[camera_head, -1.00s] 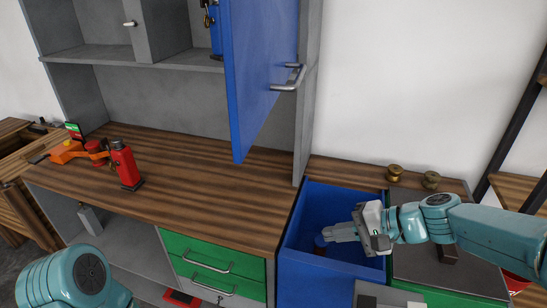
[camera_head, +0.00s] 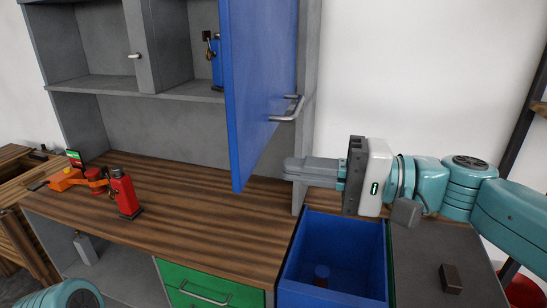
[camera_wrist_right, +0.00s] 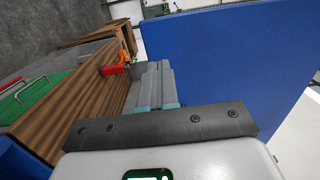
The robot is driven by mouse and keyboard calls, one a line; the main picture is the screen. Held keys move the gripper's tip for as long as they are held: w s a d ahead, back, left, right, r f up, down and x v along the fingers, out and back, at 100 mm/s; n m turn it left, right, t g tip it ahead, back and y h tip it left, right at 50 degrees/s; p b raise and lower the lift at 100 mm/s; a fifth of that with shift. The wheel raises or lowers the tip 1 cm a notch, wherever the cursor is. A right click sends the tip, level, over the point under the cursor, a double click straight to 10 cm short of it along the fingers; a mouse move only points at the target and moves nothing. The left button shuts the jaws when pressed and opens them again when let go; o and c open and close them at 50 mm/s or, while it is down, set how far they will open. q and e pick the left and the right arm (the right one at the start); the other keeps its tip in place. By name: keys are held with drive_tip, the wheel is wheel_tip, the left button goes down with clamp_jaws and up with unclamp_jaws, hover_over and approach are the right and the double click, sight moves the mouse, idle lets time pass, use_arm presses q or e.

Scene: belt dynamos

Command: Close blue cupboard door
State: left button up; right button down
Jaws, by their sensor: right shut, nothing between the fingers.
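The blue cupboard door (camera_head: 255,85) stands open, jutting out from the grey upper cupboard (camera_head: 170,45). Its metal handle (camera_head: 290,108) is on the face turned to the right. My right gripper (camera_head: 287,168) is shut and empty, level, pointing left, below the handle and near the door's lower edge. In the right wrist view the door (camera_wrist_right: 230,60) fills the upper right, beside the shut fingers (camera_wrist_right: 155,85). I cannot tell whether they touch it. My left gripper is out of view; only part of my left arm shows at the bottom left.
A red bottle-like object (camera_head: 124,192) and an orange tool (camera_head: 65,179) stand on the wooden worktop (camera_head: 190,220). A blue object (camera_head: 216,62) with a padlock is inside the cupboard.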

sight(251, 165)
drive_tip(key=p+x, duration=0.1)
drive_tip(key=x, duration=0.3)
drive_tip(key=shift+w, duration=0.2)
drive_tip(key=shift+s+a, duration=0.1)
drive_tip(key=shift+a, duration=0.05)
drive_tip(key=shift+f, duration=0.1)
drive_tip(key=shift+a, duration=0.1)
